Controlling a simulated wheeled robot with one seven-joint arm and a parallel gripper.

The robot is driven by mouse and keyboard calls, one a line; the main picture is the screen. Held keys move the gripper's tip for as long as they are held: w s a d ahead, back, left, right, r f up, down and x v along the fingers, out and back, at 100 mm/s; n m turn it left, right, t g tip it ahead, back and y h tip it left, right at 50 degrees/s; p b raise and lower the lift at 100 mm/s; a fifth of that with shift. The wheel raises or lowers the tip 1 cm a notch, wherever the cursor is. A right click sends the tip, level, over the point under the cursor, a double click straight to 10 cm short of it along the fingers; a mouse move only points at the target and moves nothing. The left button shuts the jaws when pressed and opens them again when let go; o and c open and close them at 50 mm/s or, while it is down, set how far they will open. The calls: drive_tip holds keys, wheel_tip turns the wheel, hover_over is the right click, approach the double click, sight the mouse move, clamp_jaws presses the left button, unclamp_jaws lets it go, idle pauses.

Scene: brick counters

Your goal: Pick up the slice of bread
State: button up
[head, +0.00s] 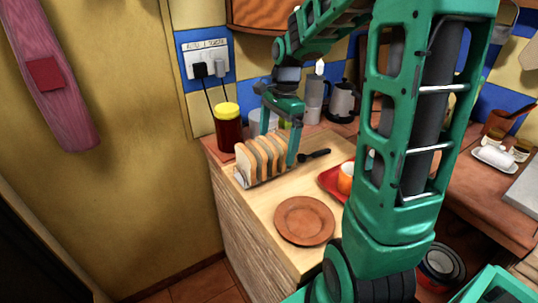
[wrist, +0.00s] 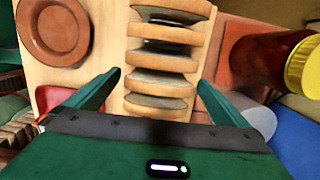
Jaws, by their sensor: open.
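Several slices of bread (head: 262,156) stand upright in a row in a toast rack (head: 240,180) on the light wooden counter top (head: 262,207). In the wrist view the bread slices (wrist: 160,62) run in a column up the middle, with dark gaps between them. My gripper (head: 278,148) is open above the far end of the row and points down. In the wrist view my gripper (wrist: 159,80) has one finger on each side of the row, with a visible gap to the bread on both sides. No bread is held. The rack is mostly hidden by the slices.
A jar with a yellow lid (head: 228,127) stands close behind the rack. A brown plate (head: 304,220) lies in front. A dark spoon (head: 314,155) and a red tray (head: 331,179) with an orange cup (head: 346,178) are to the right. A kettle (head: 342,102) stands behind.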

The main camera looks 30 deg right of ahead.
drive_tip(key=shift+a+f, duration=0.1)
drive_tip(key=shift+f, duration=0.45)
drive_tip(key=c, duration=1.1)
drive_tip(key=shift+r, duration=0.15)
